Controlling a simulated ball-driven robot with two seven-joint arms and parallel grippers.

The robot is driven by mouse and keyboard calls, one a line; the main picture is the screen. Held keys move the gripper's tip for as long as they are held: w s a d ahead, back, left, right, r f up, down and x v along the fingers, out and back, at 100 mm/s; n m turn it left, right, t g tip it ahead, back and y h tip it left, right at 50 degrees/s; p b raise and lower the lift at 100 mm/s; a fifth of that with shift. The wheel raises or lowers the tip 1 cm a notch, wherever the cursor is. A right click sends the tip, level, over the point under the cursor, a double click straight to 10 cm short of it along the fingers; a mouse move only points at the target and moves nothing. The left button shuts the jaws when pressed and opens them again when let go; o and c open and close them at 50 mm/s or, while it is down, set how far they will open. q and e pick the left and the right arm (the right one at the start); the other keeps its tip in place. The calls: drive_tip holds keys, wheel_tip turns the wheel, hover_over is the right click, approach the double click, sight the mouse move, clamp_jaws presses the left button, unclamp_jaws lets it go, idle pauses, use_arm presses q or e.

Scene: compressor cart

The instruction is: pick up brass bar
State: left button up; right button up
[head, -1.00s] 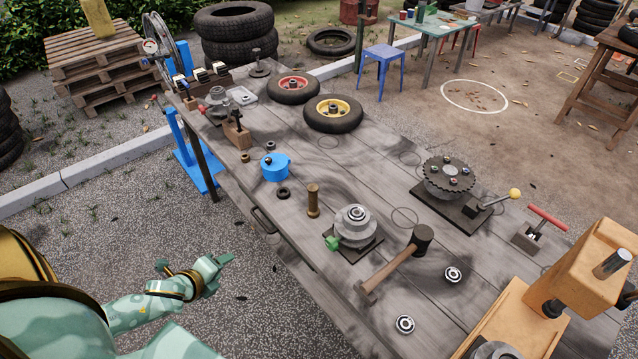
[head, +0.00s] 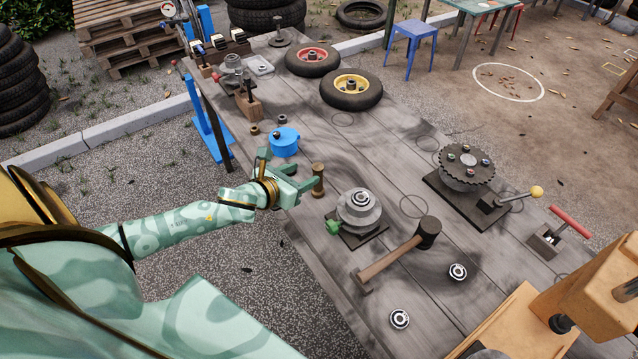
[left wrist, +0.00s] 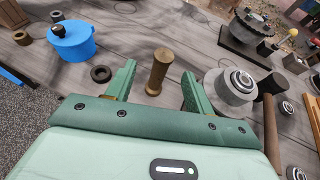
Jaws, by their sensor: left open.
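The brass bar (head: 318,180) stands upright on the grey wooden workbench (head: 400,160), near its left edge. It also shows in the left wrist view (left wrist: 158,72), a short cylinder with a wider top. My left gripper (head: 292,172) is open beside the bar, on its left in the head view. In the left wrist view the two green fingers (left wrist: 157,84) are apart, and the bar stands between their lines, just beyond or at the tips. I cannot tell whether it touches either finger. My right gripper is not in view.
A blue pot (head: 285,142) stands behind the bar, with a dark ring (left wrist: 101,73) near it. A grey round fixture (head: 358,210) with a green knob is to the right. A mallet (head: 400,252), bearings (head: 458,271) and wheels (head: 351,90) lie farther off.

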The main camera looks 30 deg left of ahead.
sight(318, 165)
use_arm(q)
drive_tip(key=x, duration=0.2)
drive_tip(key=b+x, duration=0.1)
drive_tip(key=x, duration=0.3)
drive_tip(key=shift+w+d+r+b, duration=0.15)
drive_tip(key=shift+w+d+b, duration=0.15)
drive_tip(key=shift+w+b, duration=0.15)
drive_tip(key=shift+r, duration=0.1)
clamp_jaws()
